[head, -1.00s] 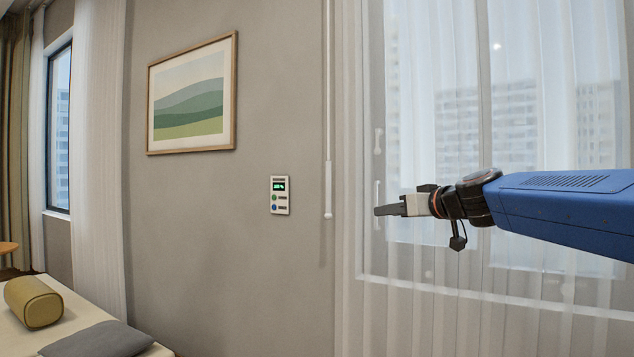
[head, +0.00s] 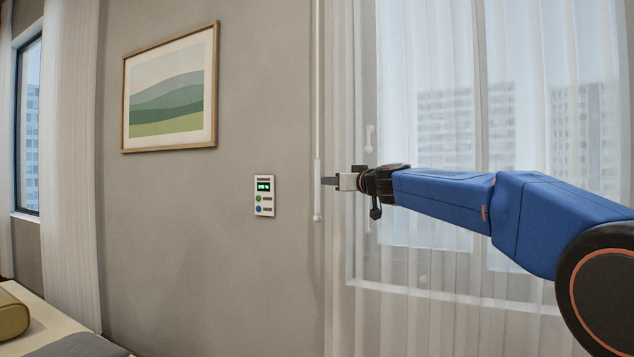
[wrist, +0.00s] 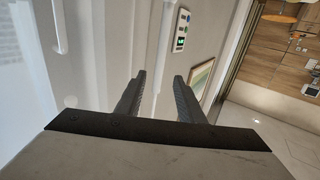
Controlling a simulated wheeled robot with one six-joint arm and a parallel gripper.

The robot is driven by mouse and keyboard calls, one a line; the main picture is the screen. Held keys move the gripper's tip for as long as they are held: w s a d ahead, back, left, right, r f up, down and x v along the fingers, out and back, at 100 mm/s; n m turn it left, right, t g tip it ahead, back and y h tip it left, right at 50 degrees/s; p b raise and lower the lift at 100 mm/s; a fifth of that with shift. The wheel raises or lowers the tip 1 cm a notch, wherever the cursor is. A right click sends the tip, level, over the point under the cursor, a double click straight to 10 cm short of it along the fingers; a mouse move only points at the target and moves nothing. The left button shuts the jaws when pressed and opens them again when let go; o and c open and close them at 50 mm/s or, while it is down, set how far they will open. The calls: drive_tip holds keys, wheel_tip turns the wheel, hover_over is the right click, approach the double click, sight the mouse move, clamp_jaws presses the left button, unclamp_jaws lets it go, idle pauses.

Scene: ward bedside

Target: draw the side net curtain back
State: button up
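The sheer white net curtain (head: 440,300) hangs over the large window on the right of the head view. A thin white wand (head: 317,195) hangs at its left edge, in front of the grey wall. My gripper (head: 326,181) reaches left across the curtain, its fingertips just right of the wand's lower part. In the head view I cannot tell whether they touch it. In the wrist view my gripper (wrist: 161,88) has two dark fingers spread apart with a clear gap.
A wall panel (head: 264,196) with a green display and a framed landscape picture (head: 170,88) are on the wall to the left. Another pale curtain (head: 70,150) hangs beside a far-left window. A bed edge with a yellow bolster (head: 12,315) is at lower left.

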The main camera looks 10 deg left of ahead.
sight(319, 180)
drive_tip(key=x, duration=1.1)
drive_tip(key=shift+w, duration=0.15)
clamp_jaws()
